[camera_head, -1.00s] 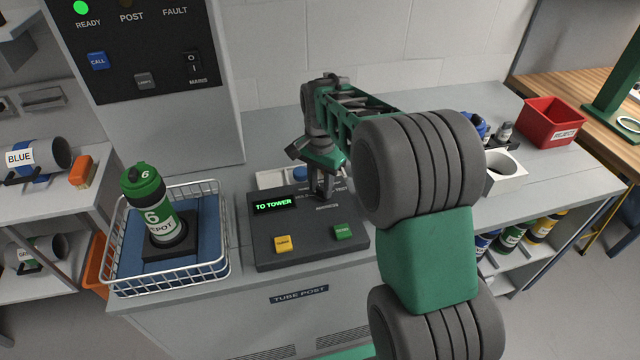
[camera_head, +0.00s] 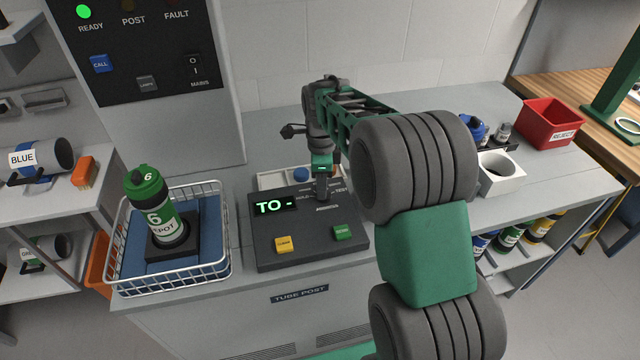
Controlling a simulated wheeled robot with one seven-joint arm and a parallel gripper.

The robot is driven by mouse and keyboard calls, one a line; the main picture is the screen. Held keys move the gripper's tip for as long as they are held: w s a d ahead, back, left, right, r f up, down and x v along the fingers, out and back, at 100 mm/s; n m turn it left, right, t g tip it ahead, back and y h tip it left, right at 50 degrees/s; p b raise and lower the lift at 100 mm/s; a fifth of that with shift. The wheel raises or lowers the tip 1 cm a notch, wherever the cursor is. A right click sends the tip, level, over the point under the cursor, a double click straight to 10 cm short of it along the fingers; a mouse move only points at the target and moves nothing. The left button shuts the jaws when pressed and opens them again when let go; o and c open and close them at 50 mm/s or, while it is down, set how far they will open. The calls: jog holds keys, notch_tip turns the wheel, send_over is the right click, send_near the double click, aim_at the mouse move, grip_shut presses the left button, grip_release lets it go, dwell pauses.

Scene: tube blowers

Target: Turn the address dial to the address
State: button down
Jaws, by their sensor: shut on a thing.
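My gripper (camera_head: 323,197) points down at the console's upper right, just right of the display, and is shut on the address dial. The dial itself is hidden by the fingers and I cannot see its pointer.
A white wire basket (camera_head: 222,262) holds a green carrier (camera_head: 148,200) marked 6 and DEPOT, left of the console. A white tray with a blue knob (camera_head: 301,174) lies behind the console. A white holder (camera_head: 502,172) and a red REJECT bin (camera_head: 551,122) stand to the right.

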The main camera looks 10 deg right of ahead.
jog(key=m, duration=0.4)
jog(key=shift+w+d, duration=0.1)
jog(key=shift+d, duration=0.05)
dwell(0.4)
jog(key=c, duration=1.1)
grip_release()
notch_tip(320, 180, up, 8)
jog(key=shift+f, duration=0.1)
